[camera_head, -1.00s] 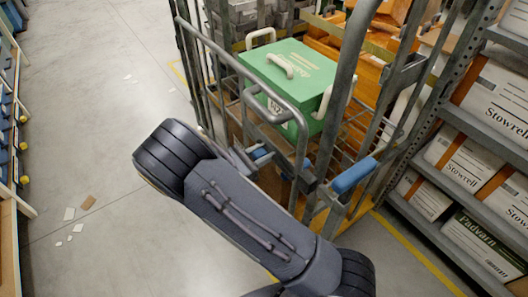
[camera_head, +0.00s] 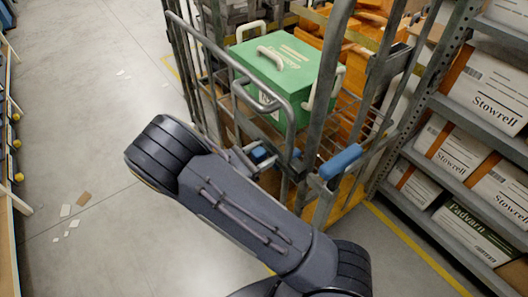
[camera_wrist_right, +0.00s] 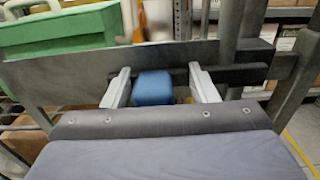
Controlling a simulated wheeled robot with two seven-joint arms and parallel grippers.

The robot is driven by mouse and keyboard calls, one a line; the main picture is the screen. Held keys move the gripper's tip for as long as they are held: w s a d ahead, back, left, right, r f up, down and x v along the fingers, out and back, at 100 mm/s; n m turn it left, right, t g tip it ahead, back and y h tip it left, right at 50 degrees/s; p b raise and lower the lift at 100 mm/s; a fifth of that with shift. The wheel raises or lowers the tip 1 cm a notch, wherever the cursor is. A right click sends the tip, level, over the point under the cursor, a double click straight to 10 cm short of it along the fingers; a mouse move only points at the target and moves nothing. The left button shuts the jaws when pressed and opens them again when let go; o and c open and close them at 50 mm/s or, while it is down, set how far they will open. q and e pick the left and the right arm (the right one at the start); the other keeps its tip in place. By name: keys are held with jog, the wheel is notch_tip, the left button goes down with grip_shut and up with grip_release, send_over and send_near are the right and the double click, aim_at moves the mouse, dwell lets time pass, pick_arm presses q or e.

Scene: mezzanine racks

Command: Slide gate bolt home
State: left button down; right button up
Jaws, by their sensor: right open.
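The blue bolt knob (camera_head: 262,154) is on the near side of the gate of a grey wire cage trolley (camera_head: 290,110). In the right wrist view the knob (camera_wrist_right: 153,88) sits between the two pale fingers of my right gripper (camera_wrist_right: 160,88), which is open with a finger on either side. A dark bar (camera_wrist_right: 235,74) runs level to the right of the knob, in front of a grey plate (camera_wrist_right: 60,75). In the head view my right gripper (camera_head: 254,157) is mostly hidden behind my arm. My left gripper is out of view.
A green case (camera_head: 285,75) with pale handles sits inside the trolley. A blue handle (camera_head: 341,162) sticks out at the gate's right. Racks with Stowrell boxes (camera_head: 485,95) stand close on the right. Open floor (camera_head: 90,100) lies to the left, with small scraps (camera_head: 75,210).

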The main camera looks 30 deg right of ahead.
aim_at(254, 159)
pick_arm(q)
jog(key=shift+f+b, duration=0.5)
pick_arm(e)
jog(key=a, duration=0.7)
jog(key=shift+s+a, duration=0.3)
jog(key=shift+a, duration=0.1)
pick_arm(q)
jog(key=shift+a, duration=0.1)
pick_arm(e)
jog(key=shift+a, duration=0.15)
